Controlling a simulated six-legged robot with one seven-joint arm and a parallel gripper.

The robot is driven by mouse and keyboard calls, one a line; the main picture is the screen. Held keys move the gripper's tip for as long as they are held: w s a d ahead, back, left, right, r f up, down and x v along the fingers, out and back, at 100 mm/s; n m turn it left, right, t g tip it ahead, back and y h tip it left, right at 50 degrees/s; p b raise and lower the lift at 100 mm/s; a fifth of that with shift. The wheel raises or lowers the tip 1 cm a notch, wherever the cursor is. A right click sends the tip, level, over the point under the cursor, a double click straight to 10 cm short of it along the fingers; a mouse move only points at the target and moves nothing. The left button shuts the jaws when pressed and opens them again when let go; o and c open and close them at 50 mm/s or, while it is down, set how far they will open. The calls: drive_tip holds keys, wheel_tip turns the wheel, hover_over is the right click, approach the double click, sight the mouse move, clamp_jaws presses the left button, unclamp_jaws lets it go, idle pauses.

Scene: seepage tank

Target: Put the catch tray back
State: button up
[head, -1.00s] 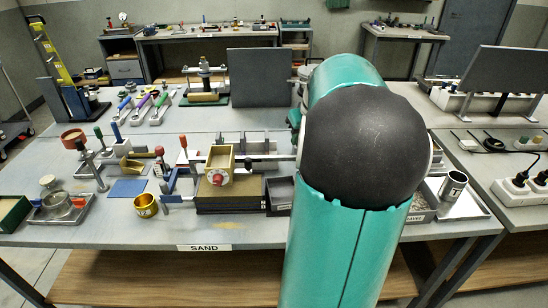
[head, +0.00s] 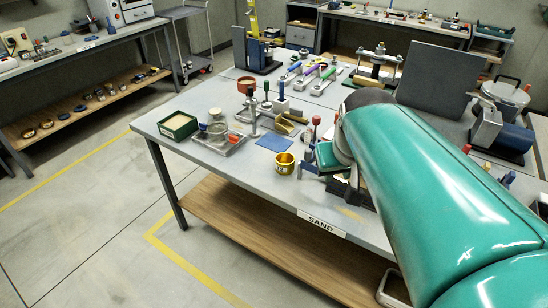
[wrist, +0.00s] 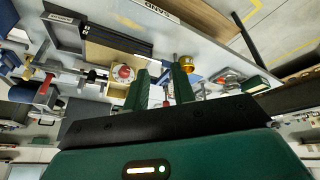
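I cannot tell for certain which thing is the catch tray. A shallow grey metal tray (head: 222,144) holding a glass dish lies near the left front of the bench. A dark grey, labelled tray (wrist: 62,19) shows at the upper left in the wrist view, beside a dark box (wrist: 108,50). My gripper (wrist: 161,85) is open, its two green fingers apart with nothing seen held between them. A wooden box with a red knob (wrist: 122,72) is left of the fingers. In the head view my arm hides much of the bench's right part.
A brass cup (head: 283,163) stands near the bench front, left of my arm's end. A green box (head: 178,126), a blue square (head: 274,143) and several hand tools share the grey bench (head: 235,176). A dark upright panel (head: 440,82) stands behind. The floor at left is clear.

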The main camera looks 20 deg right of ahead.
drive_tip(key=s+a+f+n+y, duration=0.1)
drive_tip(key=s+a+f, duration=0.1)
drive_tip(key=s+a, duration=0.5)
drive_tip(key=a, duration=0.3)
drive_tip(key=shift+f+n+t+y, duration=0.2)
drive_tip(key=shift+n+t+y, duration=0.1)
drive_tip(key=shift+t, duration=0.1)
idle(0.4)
